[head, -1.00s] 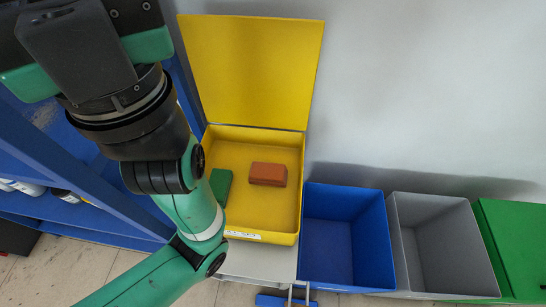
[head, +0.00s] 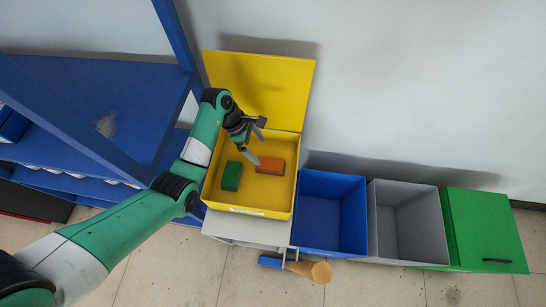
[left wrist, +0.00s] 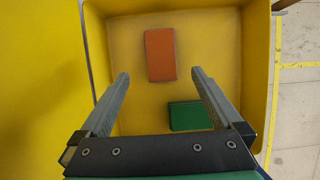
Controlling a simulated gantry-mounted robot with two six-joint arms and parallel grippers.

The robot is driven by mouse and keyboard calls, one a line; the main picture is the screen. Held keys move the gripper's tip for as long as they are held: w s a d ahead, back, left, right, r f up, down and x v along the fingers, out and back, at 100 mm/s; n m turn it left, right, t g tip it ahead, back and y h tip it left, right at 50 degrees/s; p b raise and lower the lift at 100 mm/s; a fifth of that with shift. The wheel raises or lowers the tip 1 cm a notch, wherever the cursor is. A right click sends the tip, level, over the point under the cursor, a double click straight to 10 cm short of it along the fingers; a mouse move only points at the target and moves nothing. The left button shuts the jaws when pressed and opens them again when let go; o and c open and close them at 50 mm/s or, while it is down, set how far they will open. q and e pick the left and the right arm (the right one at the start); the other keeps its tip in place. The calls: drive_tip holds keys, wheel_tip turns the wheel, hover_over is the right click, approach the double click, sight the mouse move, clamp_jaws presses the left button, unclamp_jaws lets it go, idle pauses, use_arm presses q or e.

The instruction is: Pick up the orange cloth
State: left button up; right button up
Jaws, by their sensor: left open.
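The orange cloth (head: 270,166) is a small folded block lying flat on the floor of the open yellow box (head: 264,211). It also shows in the left wrist view (left wrist: 160,55), beyond my fingertips. A green cloth (head: 232,176) lies to its left in the head view and shows in the left wrist view too (left wrist: 190,116). My left gripper (head: 258,142) is over the yellow box, close to the orange cloth and above it. Its two fingers (left wrist: 158,75) are apart with nothing between them. My right gripper is not in view.
The yellow lid (head: 265,90) stands open against the wall. To the right are an open blue bin (head: 332,212), an open grey bin (head: 408,222) and a closed green box (head: 485,230). A blue shelf (head: 90,110) stands at the left.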

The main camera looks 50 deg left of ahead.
sight(270, 163)
use_arm(q)
drive_tip(key=b+x, duration=0.4)
drive_tip(key=x, duration=0.2)
drive_tip(key=shift+f, duration=0.25)
drive_tip(key=shift+w+d, duration=0.15)
drive_tip(key=b+x, duration=0.3)
drive_tip(key=x, duration=0.2)
drive_tip(key=shift+f+b, duration=0.25)
drive_tip(key=shift+b, duration=0.1)
drive_tip(key=shift+r, duration=0.15)
drive_tip(key=shift+f, duration=0.25)
drive_tip(key=c, duration=1.3)
